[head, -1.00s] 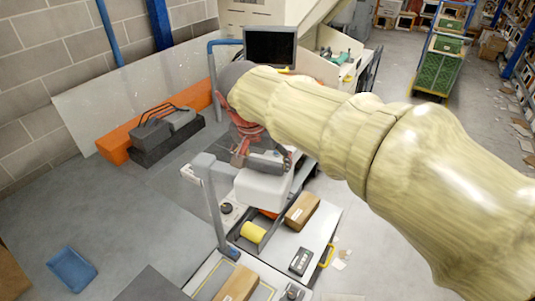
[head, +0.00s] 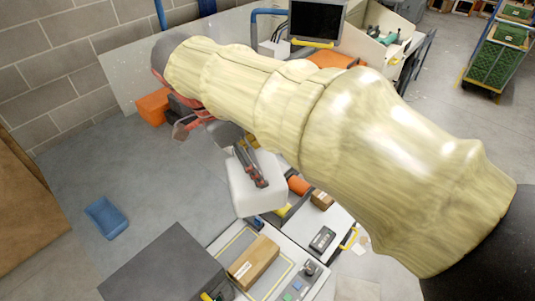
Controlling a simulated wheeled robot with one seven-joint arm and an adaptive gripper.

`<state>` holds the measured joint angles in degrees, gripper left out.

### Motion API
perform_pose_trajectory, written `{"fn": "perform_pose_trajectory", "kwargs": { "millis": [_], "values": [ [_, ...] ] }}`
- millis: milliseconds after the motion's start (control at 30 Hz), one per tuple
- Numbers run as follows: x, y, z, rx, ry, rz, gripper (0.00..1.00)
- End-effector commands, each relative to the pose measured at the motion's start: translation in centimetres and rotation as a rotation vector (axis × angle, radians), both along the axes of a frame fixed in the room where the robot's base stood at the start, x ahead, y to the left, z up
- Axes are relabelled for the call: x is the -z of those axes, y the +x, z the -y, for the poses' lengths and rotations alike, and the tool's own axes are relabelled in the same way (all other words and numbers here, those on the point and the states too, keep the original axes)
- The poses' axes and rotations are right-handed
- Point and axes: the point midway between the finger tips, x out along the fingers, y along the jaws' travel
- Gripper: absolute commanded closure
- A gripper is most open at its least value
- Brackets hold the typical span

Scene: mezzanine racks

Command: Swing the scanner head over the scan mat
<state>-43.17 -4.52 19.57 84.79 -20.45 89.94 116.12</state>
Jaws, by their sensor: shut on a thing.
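The scanner head (head: 245,200) is a white rounded box in the middle of the head view, just behind the scan mat. The scan mat (head: 238,249) is a yellow-outlined area on the pale bench, and a brown carton (head: 254,263) lies on it. In the picture the head is above the mat's far edge, not over the carton. My gripper (head: 250,164), dark with red parts, is at the top of the scanner head and shut on it. The exact grip and the head's swing arm are largely hidden.
A dark grey box (head: 165,268) stands left of the mat. A second carton (head: 322,199) and a black device (head: 322,239) lie to the right. A blue bin (head: 106,217) is on open floor at left. A monitor (head: 317,20) stands behind my arm.

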Motion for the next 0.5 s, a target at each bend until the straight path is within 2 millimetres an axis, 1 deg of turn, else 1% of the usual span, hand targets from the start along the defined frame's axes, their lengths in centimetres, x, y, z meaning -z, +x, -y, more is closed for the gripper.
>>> {"fn": "perform_pose_trajectory", "kwargs": {
  "millis": [33,200,500],
  "values": [
    [0.04,-0.14,-0.44,0.013,0.001,-0.003,0.70],
    [0.08,-0.33,-1.09,0.051,0.001,-0.002,0.70],
    [0.08,-0.37,-1.34,0.066,0.004,-0.001,0.70]
  ]
}}
